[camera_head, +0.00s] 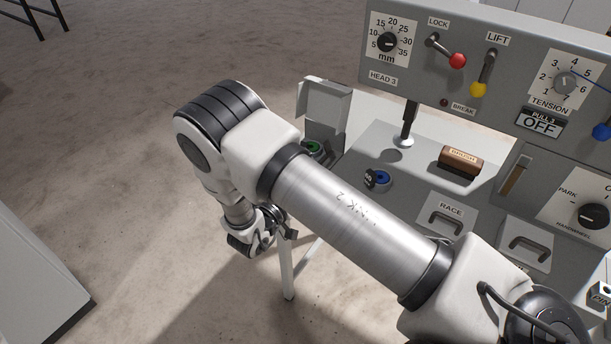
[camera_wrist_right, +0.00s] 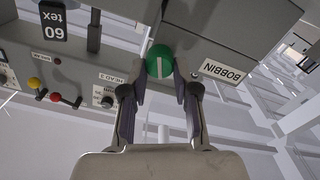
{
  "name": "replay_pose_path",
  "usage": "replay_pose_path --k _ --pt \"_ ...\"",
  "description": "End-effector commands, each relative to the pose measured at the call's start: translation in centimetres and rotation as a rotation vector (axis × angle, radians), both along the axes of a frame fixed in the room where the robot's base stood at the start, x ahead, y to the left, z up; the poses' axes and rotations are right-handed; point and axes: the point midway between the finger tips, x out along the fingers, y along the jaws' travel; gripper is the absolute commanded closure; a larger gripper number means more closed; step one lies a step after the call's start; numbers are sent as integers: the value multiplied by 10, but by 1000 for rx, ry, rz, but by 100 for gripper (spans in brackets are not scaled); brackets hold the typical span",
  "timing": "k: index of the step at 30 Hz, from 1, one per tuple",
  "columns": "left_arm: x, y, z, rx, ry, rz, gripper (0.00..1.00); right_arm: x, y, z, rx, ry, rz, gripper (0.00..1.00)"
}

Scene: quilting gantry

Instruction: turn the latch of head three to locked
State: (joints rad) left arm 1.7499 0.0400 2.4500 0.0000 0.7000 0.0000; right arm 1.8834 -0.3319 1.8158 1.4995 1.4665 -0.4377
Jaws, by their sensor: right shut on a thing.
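A round green knob with a white line (camera_wrist_right: 159,62) shows in the right wrist view, on a grey housing beside the BOBBIN label (camera_wrist_right: 223,71). The white line runs nearly upright in that view. I see no readable locked mark beside it. My right gripper (camera_wrist_right: 160,75) is shut on this knob, one finger on each side. In the head view my right gripper (camera_head: 262,240) hangs at the lower left, below the arm. The HEAD 3 panel (camera_head: 418,66) stands at the upper right. My left gripper is not in view.
The panel carries a red LOCK lever (camera_head: 457,60), a yellow LIFT lever (camera_head: 479,89) and a TENSION dial (camera_head: 565,83). An open-lidded grey box (camera_head: 324,105) is nearby.

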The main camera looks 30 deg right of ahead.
Motion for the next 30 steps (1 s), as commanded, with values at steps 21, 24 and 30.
replay_pose_path --k 21,24,30 --pt "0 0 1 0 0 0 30 2 0 -1 -255 617 -6 100" --pt "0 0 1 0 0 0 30 2 0 -1 -291 705 -6 100" --pt "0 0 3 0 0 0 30 2 0 -2 -358 866 -8 100"
